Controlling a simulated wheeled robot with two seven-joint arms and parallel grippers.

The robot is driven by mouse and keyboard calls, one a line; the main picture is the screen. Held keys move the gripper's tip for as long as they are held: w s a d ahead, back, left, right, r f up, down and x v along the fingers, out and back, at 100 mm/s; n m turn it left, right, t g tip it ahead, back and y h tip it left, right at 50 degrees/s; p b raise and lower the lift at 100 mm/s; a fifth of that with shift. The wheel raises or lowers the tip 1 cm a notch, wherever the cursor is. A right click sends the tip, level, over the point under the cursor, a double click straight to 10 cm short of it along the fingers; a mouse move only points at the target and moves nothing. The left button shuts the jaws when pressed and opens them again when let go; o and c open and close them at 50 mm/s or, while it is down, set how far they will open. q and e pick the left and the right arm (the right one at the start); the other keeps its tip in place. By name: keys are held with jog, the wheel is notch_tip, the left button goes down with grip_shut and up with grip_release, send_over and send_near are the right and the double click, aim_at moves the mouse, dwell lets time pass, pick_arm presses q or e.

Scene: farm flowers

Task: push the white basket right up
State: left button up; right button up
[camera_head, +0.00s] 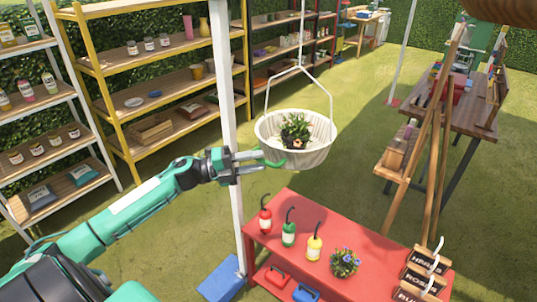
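The white basket (312,156) hangs on thin cords above the grass near the far end of the red table. A small leafy plant with an orange-pink bloom (296,131) sits in it. My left gripper (266,158) reaches in from the left, level with the basket's left side. Its fingers are spread apart with nothing seen between them. The fingertips are at or very near the basket's left wall; I cannot tell whether they touch. My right gripper is not in view.
A white post (224,75) stands just behind my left wrist. The red table (372,267) holds several bottles, a purple flower pot (344,262) and wooden signs. A yellow shelf (115,110) stands back left. A wooden easel (432,150) stands right. Grass right of the basket is clear.

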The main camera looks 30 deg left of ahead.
aim_at(269, 159)
pick_arm(q)
jog(key=shift+p+x, duration=0.6)
jog(key=shift+x, duration=1.45)
grip_shut()
